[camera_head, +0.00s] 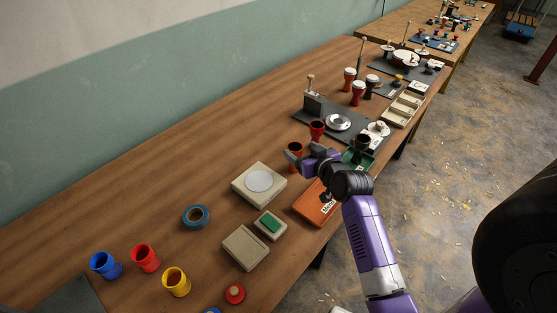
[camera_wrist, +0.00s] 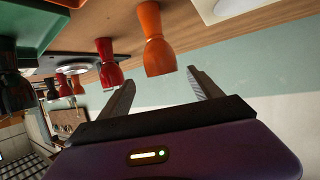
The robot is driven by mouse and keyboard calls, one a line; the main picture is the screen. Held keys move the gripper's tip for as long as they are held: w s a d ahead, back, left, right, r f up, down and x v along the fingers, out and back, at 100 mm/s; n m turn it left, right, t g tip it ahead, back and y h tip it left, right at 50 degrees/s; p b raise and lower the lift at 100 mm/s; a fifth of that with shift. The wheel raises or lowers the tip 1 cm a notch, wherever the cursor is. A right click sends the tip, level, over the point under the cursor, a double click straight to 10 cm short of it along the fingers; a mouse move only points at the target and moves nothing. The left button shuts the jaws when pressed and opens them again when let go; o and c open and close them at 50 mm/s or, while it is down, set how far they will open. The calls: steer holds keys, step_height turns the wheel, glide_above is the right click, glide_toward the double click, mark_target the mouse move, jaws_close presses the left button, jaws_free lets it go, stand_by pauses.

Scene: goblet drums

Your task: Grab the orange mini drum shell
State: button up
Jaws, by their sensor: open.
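The orange mini drum shell (camera_head: 295,148) stands upright on the wooden table, partly hidden behind my gripper in the head view. It is goblet shaped with a dark open top in that view. In the wrist view the orange shell (camera_wrist: 154,40) appears upside down, just beyond and between the lines of the two fingers. My gripper (camera_head: 301,157) is open and empty, close to the shell on its near side. In the wrist view my gripper (camera_wrist: 163,85) has its fingers spread wide, with no drum between them. I cannot tell whether a fingertip touches the shell.
A red drum shell (camera_head: 317,129) stands just behind the orange one. A dark drum shell (camera_head: 362,143) stands by a green tray (camera_head: 351,159) at the right. The table left of the orange shell is clear.

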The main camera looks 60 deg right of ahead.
mark_target(291, 146)
steer(key=shift+w+f, duration=0.2)
steer(key=shift+x, duration=1.25)
steer(key=shift+a+f+p+x, duration=0.15)
steer(key=shift+p+x, duration=0.2)
steer(key=shift+x, duration=0.85)
steer(key=shift+a+f+p+x, duration=0.1)
steer(key=shift+f+p+x, duration=0.15)
steer(key=shift+x, duration=1)
steer(key=c, duration=1.5)
steer(key=shift+o, duration=0.2)
steer(key=shift+r, duration=0.15)
